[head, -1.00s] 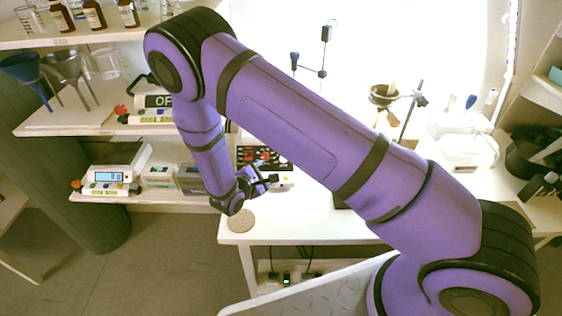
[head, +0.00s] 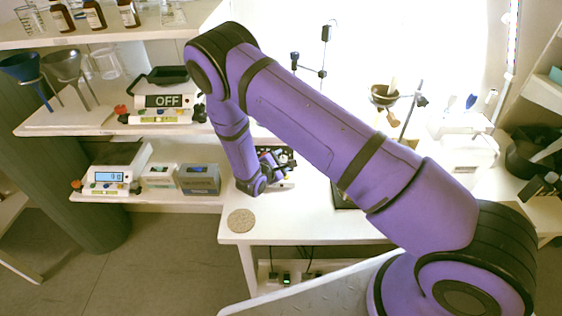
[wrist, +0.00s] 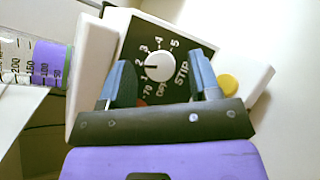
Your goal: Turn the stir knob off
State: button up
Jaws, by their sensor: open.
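The white round stir knob (wrist: 159,67) sits on a black dial panel marked STIR, with numbers around it, in the wrist view. A dark mark on the knob's left side points toward the low numbers, near 1 and 2. My gripper (wrist: 163,82) is open, with one blue-grey finger on each side of the knob in the picture. I cannot tell whether the fingers are level with the knob or short of it, and no contact shows. In the head view my gripper (head: 275,163) covers much of the white stirrer unit (head: 285,184), and the knob is hidden.
A yellow button (wrist: 228,86) is right of the dial. A graduated cylinder with purple contents (wrist: 48,64) stands close on the left. A round cork-coloured mat (head: 241,221) lies near the bench's front corner. A balance (head: 112,178) and small boxes (head: 199,179) fill the left shelf.

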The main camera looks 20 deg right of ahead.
jog(key=c, duration=0.9)
jog(key=shift+n, duration=0.3)
jog(key=n+t, duration=0.1)
jog(key=n, duration=0.1)
jog(key=n+t, duration=0.1)
jog(key=n, duration=0.1)
jog(key=shift+s+f+t+y, duration=0.2)
jog(key=shift+t+y, duration=0.1)
jog(key=shift+y, duration=0.1)
jog(key=n+t, duration=0.1)
jog(key=n, duration=0.1)
jog(key=n+t+y, duration=0.1)
jog(key=n, duration=0.1)
jog(key=n+t+y, duration=0.1)
jog(key=n, duration=0.1)
jog(key=shift+s+d, duration=0.1)
jog(key=shift+d, duration=0.15)
jog(key=n+t+y, duration=0.1)
jog(key=n+y, duration=0.2)
jog(key=n, duration=0.1)
jog(key=shift+d+n, duration=0.1)
jog(key=shift+n, duration=0.3)
jog(key=shift+s+d+n+t+y, duration=0.15)
jog(key=shift+n+y, duration=0.7)
jog(key=shift+n, duration=0.45)
jog(key=shift+w+d+n+t+y, duration=0.15)
jog(key=shift+n+y, duration=0.7)
jog(key=shift+n, duration=0.45)
jog(key=shift+s+a, duration=0.1)
